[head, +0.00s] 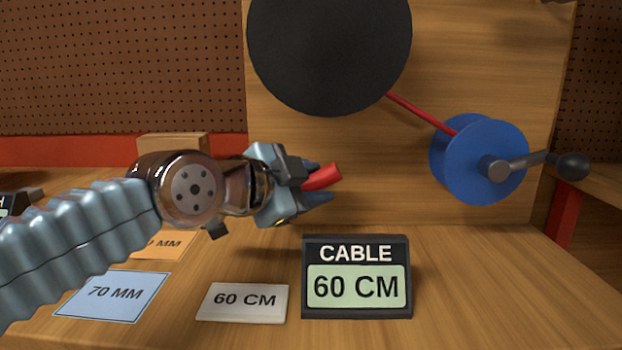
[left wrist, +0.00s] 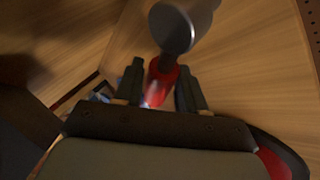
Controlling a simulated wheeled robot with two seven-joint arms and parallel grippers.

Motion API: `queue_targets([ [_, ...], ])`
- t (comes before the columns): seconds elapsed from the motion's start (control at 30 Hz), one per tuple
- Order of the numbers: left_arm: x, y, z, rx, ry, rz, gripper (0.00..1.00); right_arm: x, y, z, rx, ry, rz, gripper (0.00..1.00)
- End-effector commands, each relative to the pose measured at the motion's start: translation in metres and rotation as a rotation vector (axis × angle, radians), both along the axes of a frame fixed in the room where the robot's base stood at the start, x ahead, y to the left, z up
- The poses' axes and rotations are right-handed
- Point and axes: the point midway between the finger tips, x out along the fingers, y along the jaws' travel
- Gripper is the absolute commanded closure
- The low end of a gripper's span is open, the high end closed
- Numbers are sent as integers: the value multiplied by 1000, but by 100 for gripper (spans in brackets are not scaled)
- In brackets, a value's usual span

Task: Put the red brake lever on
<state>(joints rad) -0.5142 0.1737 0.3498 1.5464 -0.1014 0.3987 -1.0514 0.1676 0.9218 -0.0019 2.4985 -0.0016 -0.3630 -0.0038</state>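The red lever grip (head: 324,177) shows at my left gripper (head: 318,184), in front of the wooden board. Its red end sticks out to the right past the fingers, and the rest is hidden behind the gripper. In the left wrist view, the red part (left wrist: 161,80) lies between the two fingers (left wrist: 160,85) and nearly fills the gap. A grey round end (left wrist: 178,27) shows just above it there. I cannot tell whether the fingers press on the red part. My right gripper is not in view.
A large black disc (head: 330,50) is on the board, with a red rod (head: 420,112) running to a blue drum (head: 465,160) with a crank. A "CABLE 60 CM" display (head: 356,308), a "60 CM" card (head: 242,314) and a "70 MM" card (head: 85,308) are on the table.

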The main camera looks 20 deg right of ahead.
Motion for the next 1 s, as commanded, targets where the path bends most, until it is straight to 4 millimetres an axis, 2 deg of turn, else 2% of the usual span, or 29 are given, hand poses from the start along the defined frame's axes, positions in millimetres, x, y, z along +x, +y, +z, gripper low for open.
queue_targets([
  [0.27, 1, -2, -1, 1, 0, 1, 60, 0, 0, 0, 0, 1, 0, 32],
  [0.37, 1, -2, -1, 1, 0, 1, 72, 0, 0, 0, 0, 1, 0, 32],
  [0.53, 1, -1, -1, 1, 0, 1, 98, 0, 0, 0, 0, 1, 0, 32],
  [0.57, 1, -1, -1, 1, 0, 1, 100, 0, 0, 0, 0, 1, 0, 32],
  [0.83, 1, -1, -2, -6, 3, 1, 100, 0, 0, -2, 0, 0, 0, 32],
  [1.0, 1, -2, -2, -54, 17, 1, 100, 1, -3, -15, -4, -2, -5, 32],
])
